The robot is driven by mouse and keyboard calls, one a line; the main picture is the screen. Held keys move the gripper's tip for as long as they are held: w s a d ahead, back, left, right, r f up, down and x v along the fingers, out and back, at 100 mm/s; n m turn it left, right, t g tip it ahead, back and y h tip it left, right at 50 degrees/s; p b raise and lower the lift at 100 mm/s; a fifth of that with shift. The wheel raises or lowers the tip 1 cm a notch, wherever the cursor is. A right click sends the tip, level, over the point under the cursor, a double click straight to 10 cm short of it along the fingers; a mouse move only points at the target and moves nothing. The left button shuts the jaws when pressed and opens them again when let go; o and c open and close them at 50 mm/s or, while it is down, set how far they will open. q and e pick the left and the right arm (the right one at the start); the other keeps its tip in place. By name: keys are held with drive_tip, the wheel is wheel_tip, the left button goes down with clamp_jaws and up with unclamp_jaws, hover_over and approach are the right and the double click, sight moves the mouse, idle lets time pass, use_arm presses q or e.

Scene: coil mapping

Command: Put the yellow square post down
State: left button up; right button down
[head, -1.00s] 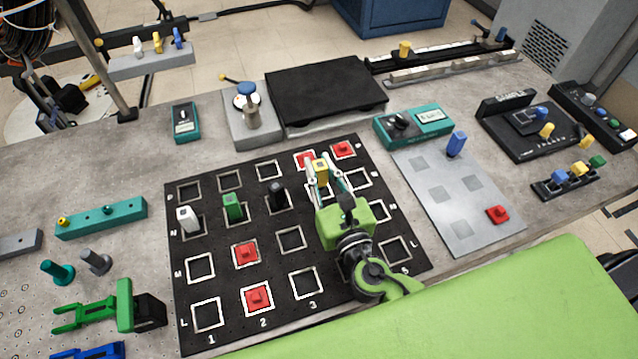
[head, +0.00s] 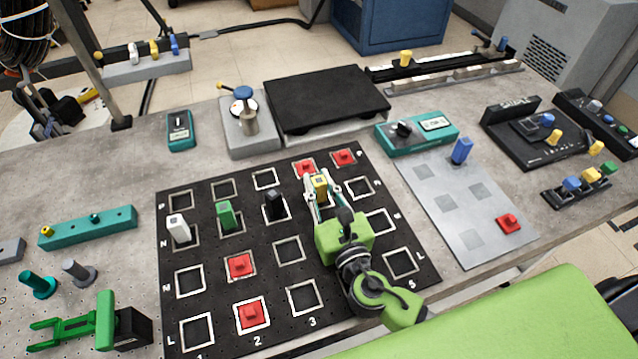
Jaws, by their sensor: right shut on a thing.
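The yellow square post (head: 320,183) is upright between the fingers of my right gripper (head: 321,191), which is shut on it. It is over the fourth column of the black grid board (head: 268,245), in line with the white post (head: 178,229), the green post (head: 227,215) and the black post (head: 274,204), which stand in row N. The fingers and green gripper body hide the post's lower part and most of that cell. I cannot tell whether its base touches the board. My left gripper is not in view.
Red blocks sit just behind the yellow post (head: 304,168), at the back right (head: 344,157), and nearer the front (head: 240,266), (head: 250,314). A grey mat (head: 455,210) with a blue post (head: 461,150) lies to the right. Several other cells are empty.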

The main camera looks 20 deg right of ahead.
drive_tip(key=c, duration=1.9)
unclamp_jaws()
drive_tip(key=s+b, duration=0.1)
drive_tip(key=s, duration=0.4)
drive_tip(key=s+b, duration=0.1)
drive_tip(key=s, duration=0.4)
drive_tip(key=shift+s+d, duration=0.2)
drive_tip(key=shift+s, duration=0.15)
drive_tip(key=shift+s+r, duration=0.1)
drive_tip(key=shift+s, duration=0.55)
